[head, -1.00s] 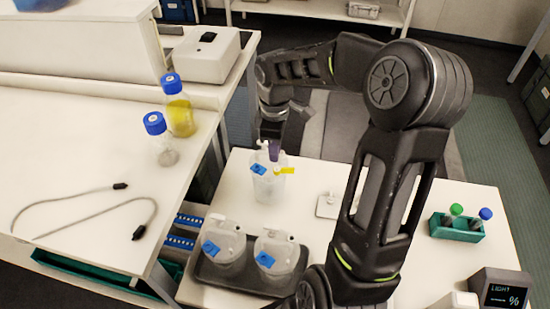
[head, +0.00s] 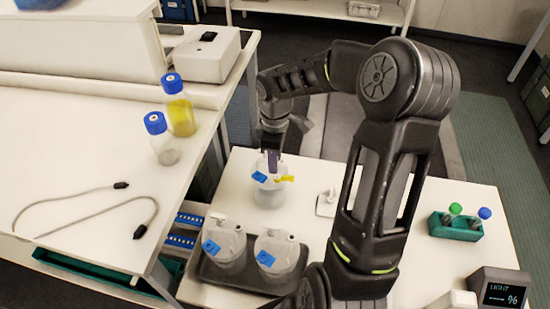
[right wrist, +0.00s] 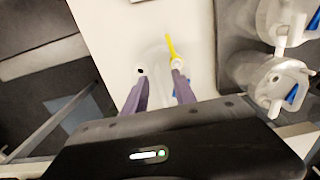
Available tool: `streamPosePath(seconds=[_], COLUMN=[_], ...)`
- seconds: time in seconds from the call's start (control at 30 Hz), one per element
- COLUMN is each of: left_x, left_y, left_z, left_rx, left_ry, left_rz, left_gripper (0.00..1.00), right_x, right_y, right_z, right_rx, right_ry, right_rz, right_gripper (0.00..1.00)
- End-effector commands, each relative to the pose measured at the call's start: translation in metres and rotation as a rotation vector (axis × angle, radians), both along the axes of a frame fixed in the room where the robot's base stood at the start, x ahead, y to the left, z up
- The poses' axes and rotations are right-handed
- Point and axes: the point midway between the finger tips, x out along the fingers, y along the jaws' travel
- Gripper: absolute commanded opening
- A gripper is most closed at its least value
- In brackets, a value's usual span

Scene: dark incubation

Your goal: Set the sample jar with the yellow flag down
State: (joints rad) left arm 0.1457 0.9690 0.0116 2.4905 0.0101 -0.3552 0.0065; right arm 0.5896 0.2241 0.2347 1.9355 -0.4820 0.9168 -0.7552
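The sample jar with the yellow flag (head: 268,196) is a translucent white vessel with a blue label, upright at the left back of the low white table (head: 420,195). I cannot tell whether its base touches the tabletop. My right gripper (head: 272,163) comes down on its top, its purple fingers shut on the lid area. In the right wrist view, the fingers (right wrist: 160,82) stand apart at either side of the jar's blurred top, with the yellow flag (right wrist: 170,46) just beyond the right fingertip. My left gripper is not in view.
Two similar jars (head: 224,246) (head: 276,254) with blue labels stand in a dark tray (head: 245,284) in front. A small white item (head: 327,203) lies right of the flagged jar. A green rack (head: 455,231) and a light meter (head: 498,291) stand at right.

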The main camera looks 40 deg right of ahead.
Motion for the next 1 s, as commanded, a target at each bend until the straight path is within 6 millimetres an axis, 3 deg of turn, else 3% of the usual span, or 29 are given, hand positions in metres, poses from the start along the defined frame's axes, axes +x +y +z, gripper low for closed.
streamPosePath(seconds=[0.37, 0.57, 0.8, 1.0], left_x=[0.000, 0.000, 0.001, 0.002], left_y=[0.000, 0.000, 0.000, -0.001], left_z=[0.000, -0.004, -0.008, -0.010], left_rx=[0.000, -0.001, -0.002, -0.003], left_ry=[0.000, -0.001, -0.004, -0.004], left_rz=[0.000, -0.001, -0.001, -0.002], left_gripper=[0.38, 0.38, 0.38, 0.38], right_x=[0.001, 0.001, 0.001, 0.001], right_y=[-0.001, -0.001, 0.000, 0.000], right_z=[0.008, 0.038, 0.088, 0.116], right_rx=[-0.002, -0.003, -0.002, -0.001], right_ry=[-0.003, -0.005, -0.005, -0.002], right_rz=[0.000, -0.001, 0.000, 0.000], right_gripper=[0.32, 0.32, 0.32, 0.32])
